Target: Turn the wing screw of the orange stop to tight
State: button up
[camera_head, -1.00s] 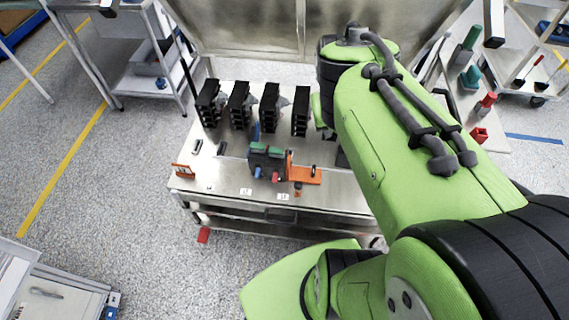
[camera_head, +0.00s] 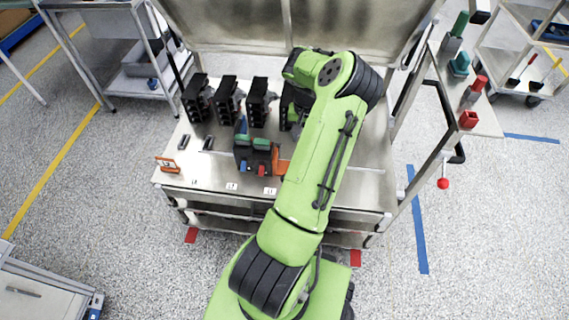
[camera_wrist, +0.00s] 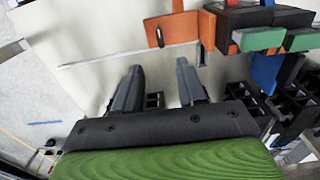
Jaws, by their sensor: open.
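The orange stop (camera_head: 281,166) sits at the right end of the dark block (camera_head: 255,157) on the metal bench, and my arm covers part of it in the head view. In the wrist view the orange stop (camera_wrist: 178,29) is at the top, beyond my fingertips, with a dark narrow slot or part on its face. I cannot clearly make out the wing screw or how tight it is. My gripper (camera_wrist: 159,73) is open and empty, its two grey fingers apart and pointing toward the stop without touching it. In the head view my gripper is hidden behind my arm.
The dark block carries green tops (camera_wrist: 262,40) and blue and red parts. Several black modules (camera_head: 228,98) stand in a row behind it. A small orange-framed sign (camera_head: 167,164) is at the bench's left front. A side shelf with red and green objects (camera_head: 470,118) is at right.

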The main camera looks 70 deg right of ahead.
notch_tip(320, 180, down, 15)
jog(key=b, duration=0.4)
jog(key=shift+f, duration=0.15)
jog(key=shift+s, duration=0.1)
grip_shut()
